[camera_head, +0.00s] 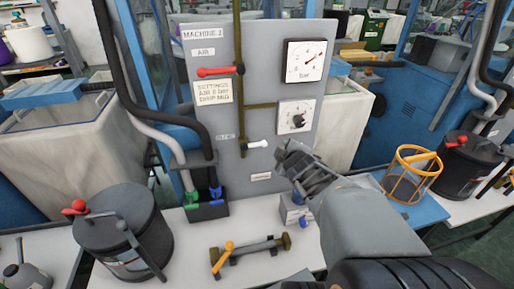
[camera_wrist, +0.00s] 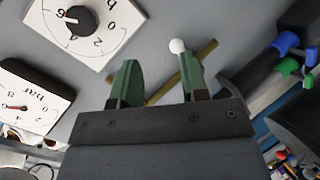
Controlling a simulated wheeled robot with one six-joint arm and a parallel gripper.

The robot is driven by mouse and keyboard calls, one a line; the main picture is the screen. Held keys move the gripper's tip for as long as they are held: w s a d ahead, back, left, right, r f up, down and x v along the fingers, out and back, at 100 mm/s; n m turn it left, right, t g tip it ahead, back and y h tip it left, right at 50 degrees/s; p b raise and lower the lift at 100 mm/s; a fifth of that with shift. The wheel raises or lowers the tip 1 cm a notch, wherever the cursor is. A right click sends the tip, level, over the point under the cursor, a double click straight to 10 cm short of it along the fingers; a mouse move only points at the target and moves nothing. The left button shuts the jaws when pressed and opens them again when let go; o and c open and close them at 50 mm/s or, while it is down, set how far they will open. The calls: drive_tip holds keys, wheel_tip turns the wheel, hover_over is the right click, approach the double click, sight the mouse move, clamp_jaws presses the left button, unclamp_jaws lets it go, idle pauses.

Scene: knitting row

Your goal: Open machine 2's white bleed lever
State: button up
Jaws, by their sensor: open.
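The white bleed lever (camera_head: 257,144) is a short white handle low on the grey machine panel (camera_head: 222,125); the number on the panel's heading is hard to read. My gripper (camera_head: 284,158) is just right of the lever in the head view, in front of the panel. In the wrist view, the green fingers of my gripper (camera_wrist: 158,62) are spread apart with nothing held. The lever's round white tip (camera_wrist: 177,46) shows at the inner side of the right fingertip. I cannot tell whether they touch. The rest of the lever is mostly hidden by that finger.
A red lever (camera_head: 220,71) sits higher on the panel, beside a brass pipe. A bar gauge (camera_head: 305,62) and a knob dial (camera_head: 296,118) are on the right. Below stand a black box with coloured plugs (camera_head: 207,207), a dark pot (camera_head: 122,235) and a brass fitting (camera_head: 250,249).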

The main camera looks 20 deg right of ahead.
sight(259, 145)
drive_tip(key=w+a+f+n+t+y, duration=0.1)
drive_tip(key=w+n+y, duration=0.1)
drive_tip(key=w+n, duration=0.1)
drive_tip(key=w+a+f+n+t+y+b, duration=0.1)
drive_tip(key=w+n+y, duration=0.1)
drive_tip(key=w+n, duration=0.2)
drive_tip(key=w+a+f+n+t+y, duration=0.1)
drive_tip(key=w+f+n+y, duration=0.1)
drive_tip(key=w+n, duration=0.1)
drive_tip(key=shift+w+a+f+y, duration=0.1)
drive_tip(key=shift+w+a+y, duration=0.1)
drive_tip(key=shift+w, duration=0.25)
drive_tip(key=shift+w+a+y, duration=0.15)
drive_tip(key=shift+w+y, duration=0.05)
drive_tip(key=shift+w, duration=0.2)
clamp_jaws()
